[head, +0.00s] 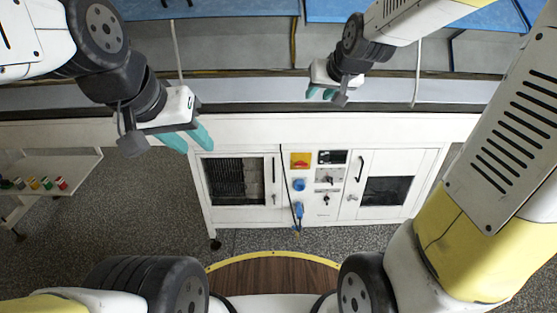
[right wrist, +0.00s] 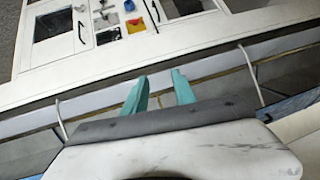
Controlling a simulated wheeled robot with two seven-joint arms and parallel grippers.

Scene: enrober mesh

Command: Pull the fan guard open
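No part is clearly recognisable as the fan guard. The white cabinet (head: 322,216) below the machine has a left door with a dark ribbed panel (head: 224,181) and a black upright handle (head: 274,168). Its right door (head: 386,190) has a dark window and a curved black handle (head: 360,168); both doors look shut. My left gripper (head: 188,139) is open and empty, above and left of the left door. My right gripper (head: 320,93) is open and empty over the machine's front edge, apart from the cabinet. The right wrist view shows its teal fingers (right wrist: 160,94) spread with nothing between.
Between the doors are a red-and-yellow switch (head: 300,160), blue sockets (head: 299,185) and a hanging black cable. A long white beam (head: 100,132) runs above the cabinet. A white shelf (head: 72,163) with small coloured items stands left. The speckled floor before the cabinet is clear.

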